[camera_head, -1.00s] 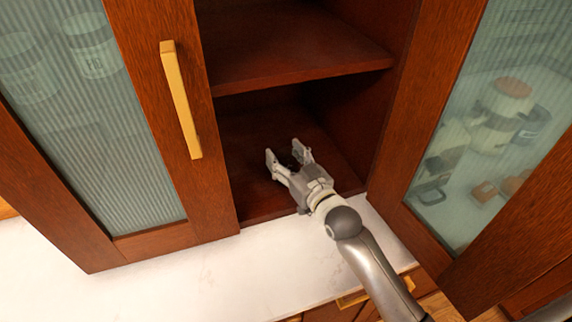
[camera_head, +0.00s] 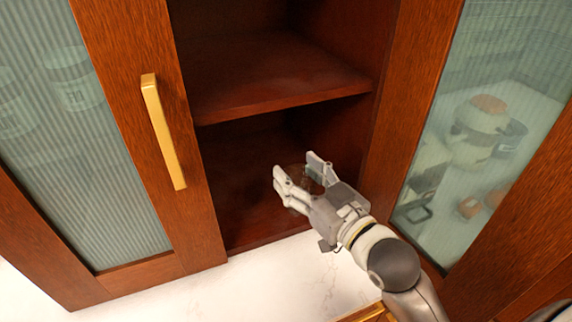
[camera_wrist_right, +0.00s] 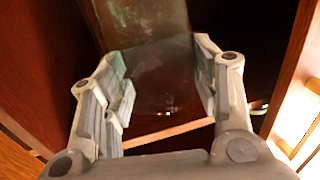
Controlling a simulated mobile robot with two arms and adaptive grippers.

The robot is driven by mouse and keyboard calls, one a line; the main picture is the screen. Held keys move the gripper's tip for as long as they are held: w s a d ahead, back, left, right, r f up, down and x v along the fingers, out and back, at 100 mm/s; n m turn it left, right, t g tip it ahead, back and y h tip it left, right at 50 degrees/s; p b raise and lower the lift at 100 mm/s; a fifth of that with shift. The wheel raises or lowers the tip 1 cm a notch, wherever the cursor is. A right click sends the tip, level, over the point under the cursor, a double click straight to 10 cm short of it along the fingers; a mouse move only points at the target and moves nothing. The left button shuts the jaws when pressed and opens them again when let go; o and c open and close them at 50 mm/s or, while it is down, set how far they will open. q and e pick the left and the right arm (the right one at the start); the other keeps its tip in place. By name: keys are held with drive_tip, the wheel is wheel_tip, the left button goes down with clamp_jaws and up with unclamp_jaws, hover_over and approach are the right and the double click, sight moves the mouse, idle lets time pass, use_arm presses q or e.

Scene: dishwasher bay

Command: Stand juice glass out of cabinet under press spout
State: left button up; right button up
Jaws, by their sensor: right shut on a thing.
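My right gripper (camera_head: 298,168) is shut on a clear juice glass (camera_head: 306,181) at the front of the open cabinet's lower compartment. The glass is nearly invisible against the dark wood, and its rim and tilt are hard to make out. In the right wrist view, the glass (camera_wrist_right: 163,85) shows as a see-through shape between the two fingers of the gripper (camera_wrist_right: 160,62). The cabinet (camera_head: 240,180) has a bare upper shelf. I cannot identify the press spout. My left gripper is out of view.
A ribbed glass door (camera_head: 90,150) with a gold handle (camera_head: 163,130) is at left. Another glass door (camera_head: 405,130) stands at right; a pale appliance with an orange top (camera_head: 482,125) shows in its pane. The white counter (camera_head: 220,290) below is clear.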

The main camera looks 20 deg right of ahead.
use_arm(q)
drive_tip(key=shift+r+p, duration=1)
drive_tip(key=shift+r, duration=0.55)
use_arm(e)
drive_tip(key=shift+s+d+r, duration=0.1)
drive_tip(key=shift+s+r, duration=0.35)
drive_tip(key=shift+s, duration=0.3)
